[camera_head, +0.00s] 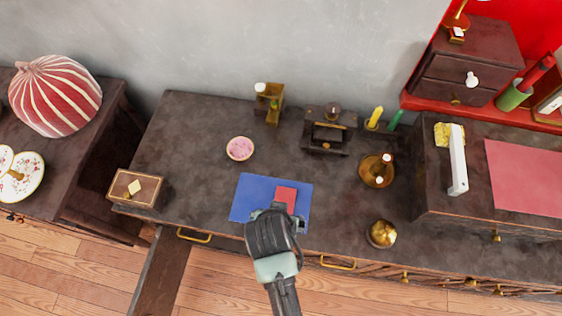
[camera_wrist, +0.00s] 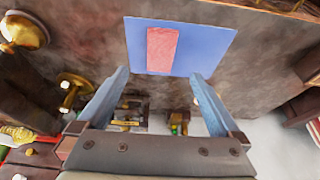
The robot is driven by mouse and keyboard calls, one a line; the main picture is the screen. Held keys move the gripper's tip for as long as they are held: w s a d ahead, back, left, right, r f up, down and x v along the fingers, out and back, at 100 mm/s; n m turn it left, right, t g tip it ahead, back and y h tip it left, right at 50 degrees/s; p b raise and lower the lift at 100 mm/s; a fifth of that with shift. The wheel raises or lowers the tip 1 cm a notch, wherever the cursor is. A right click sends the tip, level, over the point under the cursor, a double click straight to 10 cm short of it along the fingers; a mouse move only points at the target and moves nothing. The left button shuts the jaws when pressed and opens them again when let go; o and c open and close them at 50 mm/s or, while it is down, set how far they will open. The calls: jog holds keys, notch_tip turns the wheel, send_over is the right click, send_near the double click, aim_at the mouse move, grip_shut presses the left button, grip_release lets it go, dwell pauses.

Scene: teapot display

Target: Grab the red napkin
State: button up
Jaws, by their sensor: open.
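The red napkin (camera_head: 286,195) is a small flat red rectangle lying on a blue sheet (camera_head: 247,193) on the dark table. In the wrist view the napkin (camera_wrist: 161,48) lies on the blue sheet (camera_wrist: 205,40), just beyond the fingertips and roughly centred between them. My gripper (camera_head: 273,209) is over the front part of the blue sheet in the head view and hides some of it. In the wrist view my gripper (camera_wrist: 158,76) has its two fingers wide apart with nothing between them. The napkin is apart from both fingers.
A pink-filled bowl (camera_head: 240,148) and a small box (camera_head: 137,188) stand to the left. A brass pot (camera_head: 381,233) and a brown bowl (camera_head: 377,170) stand to the right. A dark stand (camera_head: 328,132) is behind. Bare tabletop surrounds the blue sheet.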

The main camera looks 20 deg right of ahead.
aim_at(283, 194)
jog(key=x, duration=0.6)
jog(key=shift+w+d+f+b, duration=0.1)
jog(key=shift+f+b, duration=0.2)
jog(key=shift+b, duration=0.05)
jog(key=shift+x, duration=2.9)
jog(key=shift+w, duration=0.2)
jog(key=c, duration=1.3)
jog(key=shift+r, duration=0.15)
